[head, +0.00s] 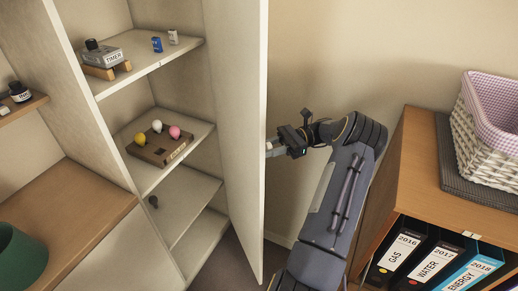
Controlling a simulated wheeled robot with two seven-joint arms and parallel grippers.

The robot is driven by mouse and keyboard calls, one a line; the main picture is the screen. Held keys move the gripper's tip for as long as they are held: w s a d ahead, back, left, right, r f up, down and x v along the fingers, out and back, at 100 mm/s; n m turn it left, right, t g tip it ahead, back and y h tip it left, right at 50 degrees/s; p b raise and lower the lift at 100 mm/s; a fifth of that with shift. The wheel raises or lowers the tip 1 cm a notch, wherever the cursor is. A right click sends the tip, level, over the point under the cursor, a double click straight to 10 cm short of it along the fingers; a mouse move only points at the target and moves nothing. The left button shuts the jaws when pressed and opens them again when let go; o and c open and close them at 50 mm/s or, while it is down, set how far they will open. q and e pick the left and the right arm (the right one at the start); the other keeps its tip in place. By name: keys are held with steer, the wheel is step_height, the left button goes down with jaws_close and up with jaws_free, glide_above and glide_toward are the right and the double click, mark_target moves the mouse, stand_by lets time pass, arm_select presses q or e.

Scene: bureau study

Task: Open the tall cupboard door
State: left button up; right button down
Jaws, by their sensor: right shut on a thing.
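The tall cupboard (176,192) stands at the left centre of the head view. Its door (237,130) stands wide open, swung out to the right, and its shelves show. My right gripper (272,147) is at the door's right side, at about mid-height, with its fingers shut at the door's edge. The handle is hidden behind the door panel and the gripper. My left gripper is not in view.
A wooden cabinet (408,150) at the right carries a wicker basket (480,128) above several binders (398,252). A green bin (18,258) stands at the lower left.

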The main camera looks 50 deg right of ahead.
mark_target(265, 137)
steer(key=shift+s+d+g, duration=0.2)
steer(key=shift+d+g, duration=0.1)
steer(key=shift+d, duration=0.35)
steer(key=c, duration=1.1)
jaws_free()
steer(key=shift+o, duration=0.2)
steer(key=shift+r, duration=0.1)
steer(key=s+a+r, duration=0.1)
steer(key=r, duration=0.1)
steer(key=s+a+r+b, duration=0.1)
steer(key=r, duration=0.2)
steer(key=s+a+r, duration=0.1)
steer(key=r, duration=0.2)
steer(key=shift+a+r, duration=0.15)
steer(key=shift+a, duration=0.25)
steer(key=s+a+r, duration=0.4)
steer(key=s+a, duration=0.1)
steer(key=a, duration=0.2)
steer(key=shift+s+a+r, duration=0.15)
steer(key=shift+a+r, duration=0.1)
steer(key=shift+a, duration=0.05)
